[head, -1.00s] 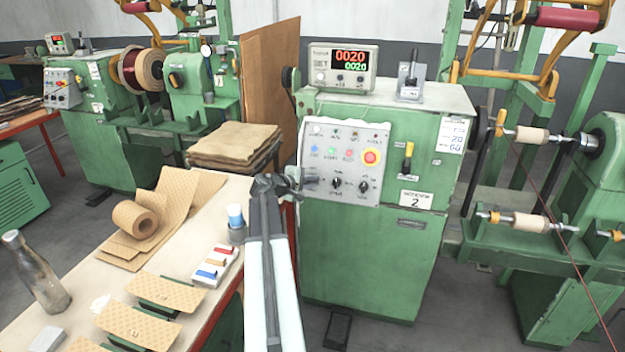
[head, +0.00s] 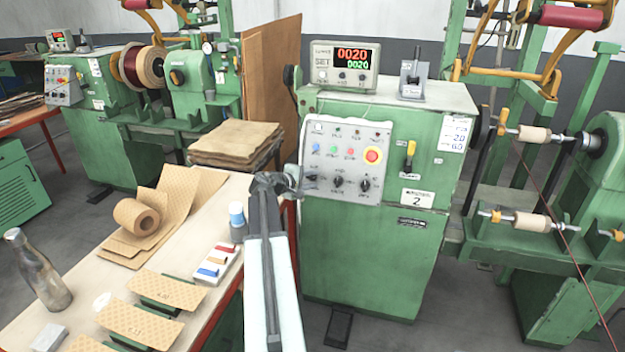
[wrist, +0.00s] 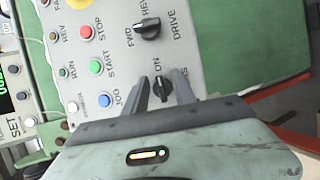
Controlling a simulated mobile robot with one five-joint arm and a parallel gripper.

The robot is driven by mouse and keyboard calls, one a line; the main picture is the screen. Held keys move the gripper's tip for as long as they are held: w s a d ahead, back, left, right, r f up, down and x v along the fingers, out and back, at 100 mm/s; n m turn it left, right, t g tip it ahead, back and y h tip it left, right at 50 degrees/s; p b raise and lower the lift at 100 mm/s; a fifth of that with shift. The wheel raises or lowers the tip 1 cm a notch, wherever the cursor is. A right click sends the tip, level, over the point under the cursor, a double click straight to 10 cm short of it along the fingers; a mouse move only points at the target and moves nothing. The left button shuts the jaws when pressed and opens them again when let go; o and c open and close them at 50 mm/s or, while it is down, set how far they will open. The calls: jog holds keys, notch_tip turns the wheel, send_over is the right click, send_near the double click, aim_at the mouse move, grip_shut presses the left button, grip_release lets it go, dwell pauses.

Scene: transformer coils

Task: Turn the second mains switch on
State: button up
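The second machine's grey control panel (head: 347,160) is on the green cabinet marked 2. Its mains switch (head: 312,178) is the black knob at the panel's lower left, beside two other black knobs. In the wrist view the mains switch (wrist: 163,88) sits between my fingertips, with "ON" lettered beside it. My gripper (head: 290,184) is at the panel's lower left edge in the head view; it also shows in the wrist view (wrist: 161,84). Its fingers are parted, one on each side of the knob. I cannot tell whether they touch it. The knob's base is partly hidden.
The drive knob (wrist: 148,28) and the green start button (wrist: 95,67) and blue jog button (wrist: 104,100) are close to my fingers. A red emergency button (head: 373,155) is at the panel's right. A workbench (head: 225,290) with paper pieces and a bottle stands at left.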

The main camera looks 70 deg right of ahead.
jog(key=p+v, duration=0.2)
jog(key=v, duration=0.5)
jog(key=shift+a, duration=0.2)
jog(key=shift+w+r, duration=0.1)
